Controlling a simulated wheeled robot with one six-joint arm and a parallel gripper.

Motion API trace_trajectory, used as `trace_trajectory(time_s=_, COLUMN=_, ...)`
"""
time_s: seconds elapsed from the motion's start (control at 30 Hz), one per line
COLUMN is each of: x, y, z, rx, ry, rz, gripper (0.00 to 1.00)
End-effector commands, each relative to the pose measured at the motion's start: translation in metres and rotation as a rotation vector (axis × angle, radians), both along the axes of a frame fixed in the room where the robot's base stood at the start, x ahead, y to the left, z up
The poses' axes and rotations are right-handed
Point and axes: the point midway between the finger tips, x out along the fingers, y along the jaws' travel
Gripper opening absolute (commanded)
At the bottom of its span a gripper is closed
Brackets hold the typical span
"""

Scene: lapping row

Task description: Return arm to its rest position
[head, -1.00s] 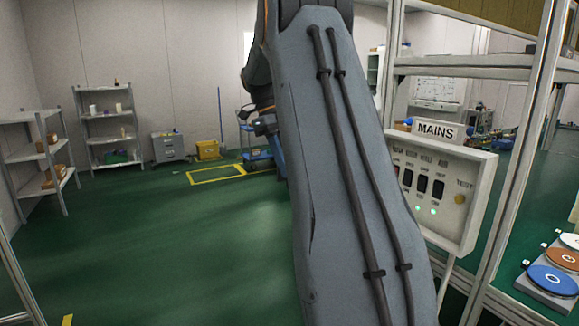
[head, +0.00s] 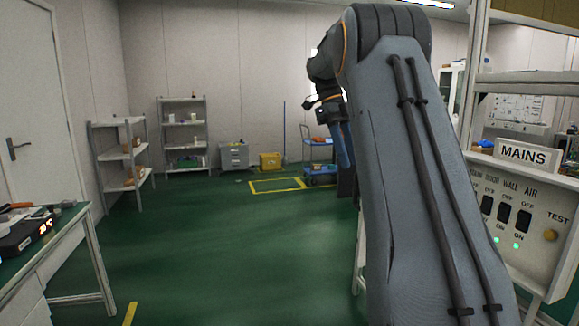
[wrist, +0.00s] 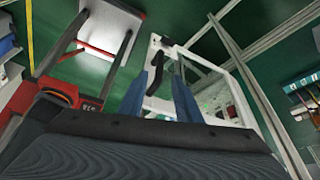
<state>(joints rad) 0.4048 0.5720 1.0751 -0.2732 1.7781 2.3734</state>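My arm, a thick grey link with two dark cables, rises through the right half of the head view and bends at the top. My gripper (head: 345,165) hangs beyond it, partly hidden behind the link, with a blue finger pointing down. In the wrist view my gripper (wrist: 160,85) shows two blue fingers standing apart, with a gap between them. I see no held object. A black handle on a pale frame shows behind the gap; I cannot tell its distance.
The MAINS panel (head: 520,215) stands close at the right, two green lights lit. A workbench (head: 75,245) is at the left. Shelves (head: 123,155), a grey cabinet (head: 234,157), a yellow box (head: 270,162) and a blue trolley (head: 318,160) stand farther back. Green floor between is clear.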

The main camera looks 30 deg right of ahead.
Motion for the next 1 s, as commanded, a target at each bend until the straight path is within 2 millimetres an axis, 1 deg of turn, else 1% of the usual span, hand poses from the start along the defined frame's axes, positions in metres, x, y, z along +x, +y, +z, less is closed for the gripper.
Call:
trace_trajectory(time_s=0.17, x=0.0, y=0.001, z=0.0, rx=0.001, ry=0.001, rz=0.004, gripper=0.31)
trace_trajectory(time_s=0.27, x=0.001, y=0.012, z=-0.009, rx=0.035, ry=0.0, rz=0.098, gripper=0.31)
trace_trajectory(time_s=0.33, x=0.001, y=0.027, z=-0.021, rx=0.078, ry=0.001, rz=0.223, gripper=0.31)
trace_trajectory(time_s=0.47, x=-0.003, y=0.068, z=-0.055, rx=0.187, ry=0.0, rz=0.553, gripper=0.31)
trace_trajectory(time_s=0.5, x=-0.007, y=0.081, z=-0.065, rx=0.221, ry=-0.001, rz=0.663, gripper=0.31)
trace_trajectory(time_s=0.57, x=-0.013, y=0.102, z=-0.082, rx=0.27, ry=-0.003, rz=0.828, gripper=0.31)
trace_trajectory(time_s=0.6, x=-0.018, y=0.116, z=-0.093, rx=0.3, ry=-0.004, rz=0.937, gripper=0.31)
trace_trajectory(time_s=0.67, x=-0.027, y=0.137, z=-0.11, rx=0.344, ry=-0.005, rz=1.1, gripper=0.31)
trace_trajectory(time_s=0.7, x=-0.035, y=0.151, z=-0.121, rx=0.37, ry=-0.005, rz=1.208, gripper=0.31)
trace_trajectory(time_s=0.77, x=-0.047, y=0.171, z=-0.137, rx=0.407, ry=-0.004, rz=1.368, gripper=0.31)
trace_trajectory(time_s=0.8, x=-0.057, y=0.184, z=-0.148, rx=0.43, ry=-0.003, rz=1.474, gripper=0.31)
trace_trajectory(time_s=0.87, x=-0.073, y=0.203, z=-0.164, rx=0.461, ry=-0.001, rz=1.632, gripper=0.31)
trace_trajectory(time_s=0.9, x=-0.085, y=0.216, z=-0.175, rx=0.478, ry=0.002, rz=1.737, gripper=0.31)
trace_trajectory(time_s=0.97, x=-0.104, y=0.233, z=-0.19, rx=0.502, ry=0.007, rz=1.895, gripper=0.31)
trace_trajectory(time_s=1.0, x=-0.117, y=0.245, z=-0.2, rx=0.515, ry=0.011, rz=1.999, gripper=0.31)
